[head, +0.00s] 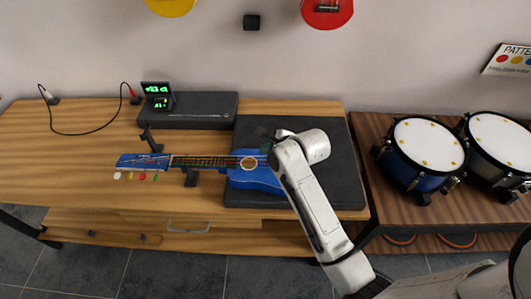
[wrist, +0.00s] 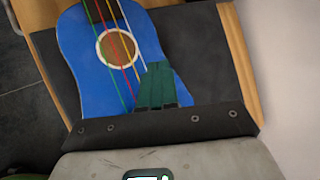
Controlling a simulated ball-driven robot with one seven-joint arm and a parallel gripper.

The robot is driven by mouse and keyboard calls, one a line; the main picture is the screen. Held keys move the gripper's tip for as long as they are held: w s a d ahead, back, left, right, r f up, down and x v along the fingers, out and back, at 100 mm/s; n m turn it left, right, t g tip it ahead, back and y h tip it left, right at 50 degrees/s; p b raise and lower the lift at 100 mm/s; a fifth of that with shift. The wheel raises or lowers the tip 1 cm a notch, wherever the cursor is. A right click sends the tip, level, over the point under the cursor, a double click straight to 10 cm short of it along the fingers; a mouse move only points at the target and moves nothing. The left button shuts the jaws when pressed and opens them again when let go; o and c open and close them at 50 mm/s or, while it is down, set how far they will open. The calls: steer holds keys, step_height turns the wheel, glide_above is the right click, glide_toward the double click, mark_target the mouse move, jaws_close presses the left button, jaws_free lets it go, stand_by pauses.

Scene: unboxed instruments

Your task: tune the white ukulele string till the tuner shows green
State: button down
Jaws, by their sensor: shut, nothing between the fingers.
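The blue ukulele (head: 254,178) lies with its body on a dark mat and its neck pointing left. The wrist view shows its body (wrist: 85,55) with green, red and yellow strings and a white string (wrist: 126,38) on the right. At the headstock, a white peg (head: 117,176) is leftmost of the coloured pegs. The tuner (head: 157,95) has a black screen with bright green characters, too small to read surely. My gripper (head: 262,134) is shut and empty above the ukulele body. Its teal fingers (wrist: 157,70) cover part of the body in the wrist view.
A dark flat case (head: 205,106) lies behind the neck. Black supports (head: 191,178) stand by the neck. A cable (head: 85,133) loops at the back left. Drums (head: 425,150) stand on the right bench.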

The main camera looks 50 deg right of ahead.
stand_by(0.3)
step_height(320, 180, up, 3)
steer(key=p, duration=0.3)
steer(key=shift+r, duration=0.1)
step_height(320, 180, up, 2)
steer(key=shift+p, duration=0.6)
steer(key=c, duration=1.8)
jaws_free()
